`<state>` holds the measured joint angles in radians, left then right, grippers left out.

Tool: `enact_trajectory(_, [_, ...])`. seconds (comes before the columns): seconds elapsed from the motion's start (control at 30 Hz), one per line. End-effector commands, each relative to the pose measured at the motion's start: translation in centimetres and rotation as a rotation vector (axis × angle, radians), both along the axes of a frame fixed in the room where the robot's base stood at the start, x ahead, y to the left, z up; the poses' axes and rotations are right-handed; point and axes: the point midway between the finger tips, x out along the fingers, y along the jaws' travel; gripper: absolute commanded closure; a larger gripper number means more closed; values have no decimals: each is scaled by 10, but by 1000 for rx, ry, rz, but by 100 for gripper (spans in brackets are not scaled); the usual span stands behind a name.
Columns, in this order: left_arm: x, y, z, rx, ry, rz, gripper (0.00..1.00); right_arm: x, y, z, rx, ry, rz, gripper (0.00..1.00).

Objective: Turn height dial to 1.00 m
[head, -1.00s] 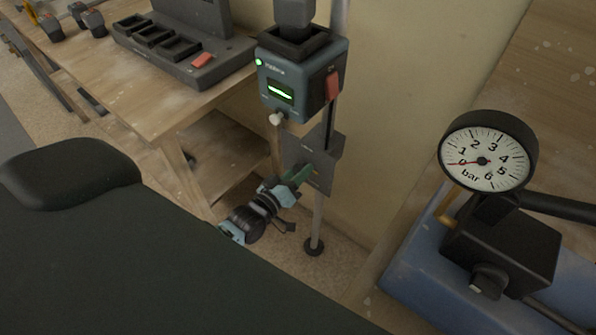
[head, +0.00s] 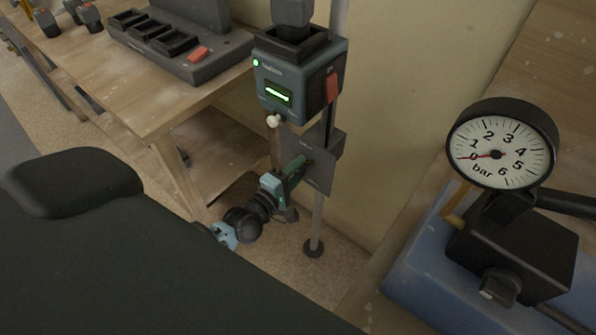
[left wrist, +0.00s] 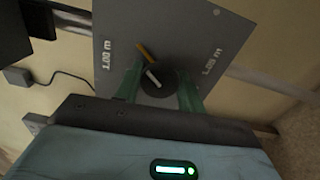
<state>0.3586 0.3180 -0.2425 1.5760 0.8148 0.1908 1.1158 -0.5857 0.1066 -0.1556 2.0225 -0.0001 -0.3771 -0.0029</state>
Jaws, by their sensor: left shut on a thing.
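The height dial is a round black knob (left wrist: 158,82) with a white line, on a grey plate (left wrist: 185,30) that also shows in the head view (head: 325,165). A short orange mark (left wrist: 146,51) lies beside the knob, between the labels. The white line points roughly toward this mark. My left gripper (left wrist: 158,90) has its green fingers on both sides of the knob, shut on it. In the head view this gripper (head: 303,163) hides the knob. My right gripper is not in view.
A teal device (head: 300,85) with a green display and red switch is on the pole above the plate. A wooden bench (head: 160,110) with a dark charger stands left. A pressure gauge (head: 502,146) near 0 bar stands right, above a blue case (head: 430,260).

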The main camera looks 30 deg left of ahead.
Motion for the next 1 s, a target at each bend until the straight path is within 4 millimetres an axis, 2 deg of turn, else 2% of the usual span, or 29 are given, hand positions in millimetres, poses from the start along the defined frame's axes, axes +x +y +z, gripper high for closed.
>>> enact_trajectory(0.5, [0, 0, -2, -448, 64, 1, 84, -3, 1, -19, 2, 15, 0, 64])
enact_trajectory(0.8, [0, 0, -1, -599, 85, 1, 84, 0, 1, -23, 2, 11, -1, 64])
enact_trajectory(1.0, [0, 0, 0, -640, 90, 1, 84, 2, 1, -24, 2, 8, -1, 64])
